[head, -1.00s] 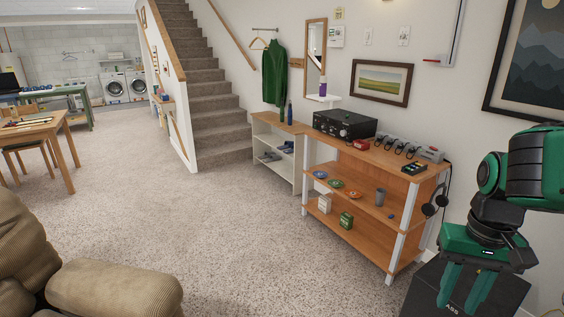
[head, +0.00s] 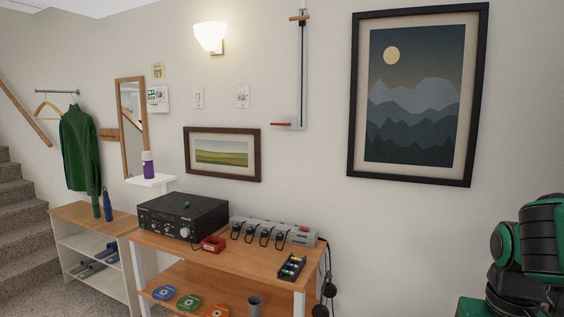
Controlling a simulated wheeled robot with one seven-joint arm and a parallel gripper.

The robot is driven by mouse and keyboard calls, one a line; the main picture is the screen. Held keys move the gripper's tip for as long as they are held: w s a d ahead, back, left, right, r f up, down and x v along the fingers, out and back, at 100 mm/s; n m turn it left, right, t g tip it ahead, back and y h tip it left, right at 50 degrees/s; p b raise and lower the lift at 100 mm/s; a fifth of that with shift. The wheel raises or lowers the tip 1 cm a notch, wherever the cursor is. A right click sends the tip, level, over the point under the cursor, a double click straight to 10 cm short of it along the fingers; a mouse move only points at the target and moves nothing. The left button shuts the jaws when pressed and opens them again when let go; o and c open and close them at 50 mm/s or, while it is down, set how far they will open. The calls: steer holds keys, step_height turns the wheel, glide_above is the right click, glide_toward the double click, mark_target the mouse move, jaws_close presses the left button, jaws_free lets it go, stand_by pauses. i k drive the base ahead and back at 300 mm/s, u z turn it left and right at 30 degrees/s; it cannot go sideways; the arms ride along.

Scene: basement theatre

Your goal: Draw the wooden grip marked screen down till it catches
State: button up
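A small wooden grip (head: 300,18) sits near the top of a thin vertical rail (head: 301,70) on the wall, left of the large mountain picture. I cannot read any marking on it, and no drawn screen shows. A red piece (head: 281,125) sticks out to the left at the rail's lower end. My arm (head: 540,245) is at the lower right, well away from the grip.
A wooden shelf unit (head: 217,258) stands below the rail, carrying a black amplifier (head: 183,217), a grey charging strip (head: 275,232) and a small black tray (head: 291,267). Headphones (head: 328,289) hang at its right side. The wall right of the framed mountain picture (head: 418,95) is bare.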

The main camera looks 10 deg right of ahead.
mark_target(302, 19)
steer(key=i, duration=0.2)
steer(key=z, duration=0.05)
steer(key=k, duration=0.5)
steer(key=u, duration=1.25)
steer(key=i, duration=2.65)
steer(key=z, duration=1.3)
